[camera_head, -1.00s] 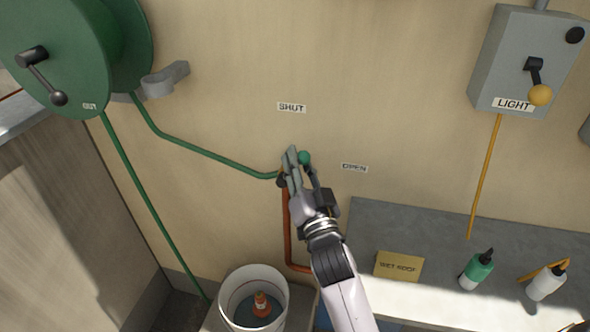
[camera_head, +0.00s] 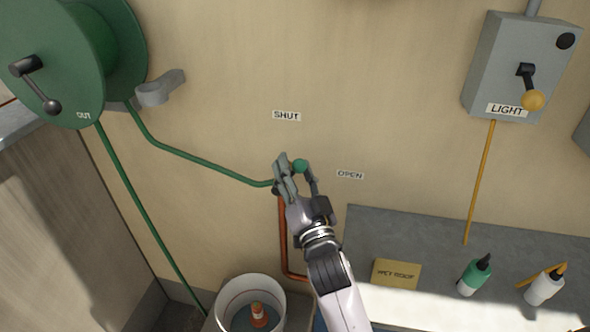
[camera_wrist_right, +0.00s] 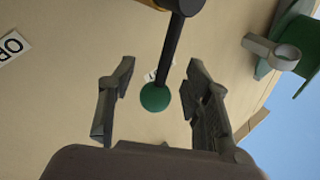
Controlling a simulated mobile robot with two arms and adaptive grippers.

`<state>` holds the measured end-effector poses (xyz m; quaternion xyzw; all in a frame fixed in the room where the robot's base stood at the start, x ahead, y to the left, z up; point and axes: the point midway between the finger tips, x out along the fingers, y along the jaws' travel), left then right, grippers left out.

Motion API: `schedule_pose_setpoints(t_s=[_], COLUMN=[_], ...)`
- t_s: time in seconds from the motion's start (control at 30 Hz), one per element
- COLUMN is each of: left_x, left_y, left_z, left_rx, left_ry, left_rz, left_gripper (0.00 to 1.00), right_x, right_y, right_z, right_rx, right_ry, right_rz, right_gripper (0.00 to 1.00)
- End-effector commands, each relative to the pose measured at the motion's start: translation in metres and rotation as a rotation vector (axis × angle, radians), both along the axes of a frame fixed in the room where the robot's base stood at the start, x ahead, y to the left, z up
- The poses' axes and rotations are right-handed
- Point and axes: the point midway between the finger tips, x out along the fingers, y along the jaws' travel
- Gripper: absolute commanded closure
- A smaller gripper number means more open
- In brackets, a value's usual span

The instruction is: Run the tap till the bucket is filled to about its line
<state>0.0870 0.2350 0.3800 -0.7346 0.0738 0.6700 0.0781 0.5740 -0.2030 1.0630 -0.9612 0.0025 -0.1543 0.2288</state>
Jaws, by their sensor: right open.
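The tap's green knob (camera_head: 300,166) sits on a dark lever on the wall, between the SHUT label (camera_head: 286,115) and the OPEN label (camera_head: 350,175). My right gripper (camera_head: 297,172) is open around the knob. In the right wrist view the knob (camera_wrist_right: 154,97) lies between the two spread fingers, with a gap on each side. The tap body is mostly hidden behind the gripper. The white bucket (camera_head: 222,304) stands below, cut by the bottom edge. An orange-and-white cone-shaped piece (camera_head: 259,314) is inside it. The water level against a line cannot be read. My left gripper is not in view.
A green hose (camera_head: 205,162) runs from the reel (camera_head: 55,60) to the tap. A light switch box (camera_head: 505,70) hangs above.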

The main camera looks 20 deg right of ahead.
Motion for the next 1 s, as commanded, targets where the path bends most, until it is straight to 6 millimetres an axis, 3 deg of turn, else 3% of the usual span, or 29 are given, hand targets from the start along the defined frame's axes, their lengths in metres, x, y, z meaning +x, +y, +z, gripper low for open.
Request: schedule_pose_setpoints(t_s=[0.23,0.7,1.0], left_x=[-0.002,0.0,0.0], left_y=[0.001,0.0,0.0], left_z=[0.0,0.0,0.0], left_rx=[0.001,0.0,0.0], left_ry=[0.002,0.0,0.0], left_rz=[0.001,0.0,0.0], left_gripper=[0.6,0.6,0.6], right_x=[0.0,0.0,0.0], right_y=[0.0,0.0,0.0], right_z=[0.01,0.091,0.1], right_rx=[-0.001,0.0,-0.001], right_ry=[-0.002,-0.003,0.0], right_rz=[0.0,0.0,0.0], right_gripper=[0.55,0.55,0.55])
